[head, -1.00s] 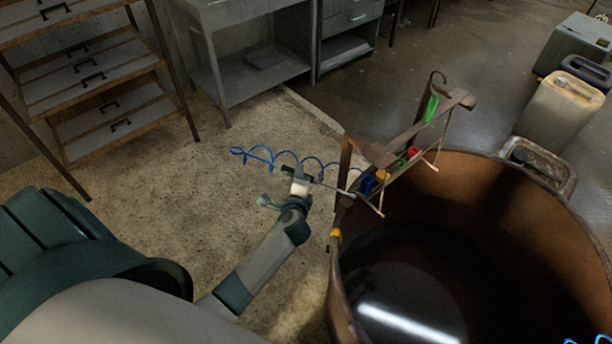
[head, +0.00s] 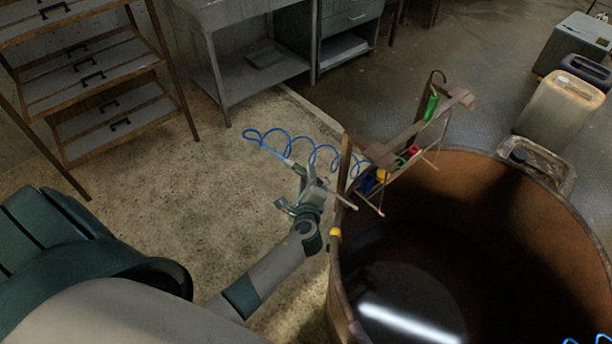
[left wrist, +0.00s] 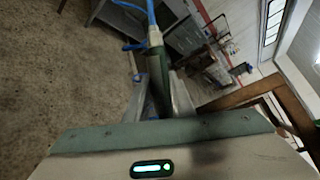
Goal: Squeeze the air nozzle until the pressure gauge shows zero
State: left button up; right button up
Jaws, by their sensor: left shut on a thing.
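The air nozzle (head: 299,169) has a dark green body with a blue coiled hose (head: 293,140) at its end. My left gripper (head: 311,184) is shut on the nozzle, just left of the drum's rim. A thin pale rod, seemingly the nozzle's pipe, reaches right from the gripper to the rim. In the left wrist view the green nozzle body (left wrist: 157,66) stands between the fingers, with the blue hose running up from it. Fingers hide part of the nozzle. I cannot make out a pressure gauge. My right gripper is out of view.
A large rusty open drum (head: 337,285) fills the right. A rack rail (head: 410,134) with coloured tools sits on its far left rim. A shelf unit (head: 95,75) and grey workbench (head: 240,45) stand behind. Jerrycans (head: 556,112) stand far right. The floor left of the drum is clear.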

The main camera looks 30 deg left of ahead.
pick_arm(q)
jog(key=shift+w+d+f+b, duration=0.1)
jog(key=shift+d+f+b, duration=0.3)
jog(key=shift+d, duration=0.35)
jog(key=shift+w+d+f+b, duration=0.1)
jog(key=shift+d+f+b, duration=0.25)
jog(key=shift+d+b, duration=0.3)
jog(key=shift+w+d+f+b, duration=0.1)
jog(key=shift+d+f+b, duration=0.25)
jog(key=shift+d, duration=0.65)
jog(key=shift+o, duration=1.2)
jog(key=c, duration=0.4)
jog(key=shift+o, duration=0.8)
